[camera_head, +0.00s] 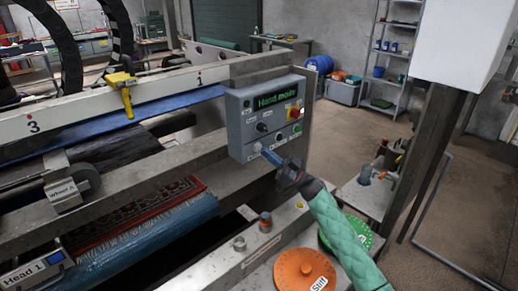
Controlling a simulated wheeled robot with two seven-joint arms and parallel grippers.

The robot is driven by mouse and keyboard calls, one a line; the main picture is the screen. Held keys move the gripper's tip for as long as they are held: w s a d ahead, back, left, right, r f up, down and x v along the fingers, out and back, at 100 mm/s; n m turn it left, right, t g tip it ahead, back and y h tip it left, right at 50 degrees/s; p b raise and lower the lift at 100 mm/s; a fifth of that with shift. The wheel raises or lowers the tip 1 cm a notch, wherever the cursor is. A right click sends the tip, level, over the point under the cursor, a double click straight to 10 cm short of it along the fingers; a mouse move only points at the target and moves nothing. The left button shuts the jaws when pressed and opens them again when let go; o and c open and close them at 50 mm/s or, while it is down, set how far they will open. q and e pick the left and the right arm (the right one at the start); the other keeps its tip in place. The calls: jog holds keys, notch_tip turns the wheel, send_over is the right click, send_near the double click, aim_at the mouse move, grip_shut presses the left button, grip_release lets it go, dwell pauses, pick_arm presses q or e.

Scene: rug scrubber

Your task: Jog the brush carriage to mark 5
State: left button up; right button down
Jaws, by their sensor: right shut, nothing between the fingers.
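The grey control panel (263,118) faces me with its screen reading "Hand mode" and has small knobs, buttons and a red-and-yellow stop button (295,112). My right gripper (272,157) is shut and empty at the panel's lower edge, close to its lower controls; I cannot tell if it touches one. The white scale beam (70,114) shows marks 3 and 1. A yellow pointer (122,82) hangs over the beam between them. Mark 5 is not in view. A part labelled "Head 1" (32,273) is at lower left, partly cut off. My left gripper is not in view.
A patterned rug (135,215) lies beside a blue fringed roll (150,245). A bench with small items (365,195) is at right. Open floor lies behind the panel.

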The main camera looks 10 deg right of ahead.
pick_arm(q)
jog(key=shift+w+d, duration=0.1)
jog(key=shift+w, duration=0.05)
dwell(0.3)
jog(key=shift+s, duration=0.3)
pick_arm(e)
jog(key=shift+w, duration=0.1)
jog(key=shift+w+a, duration=0.25)
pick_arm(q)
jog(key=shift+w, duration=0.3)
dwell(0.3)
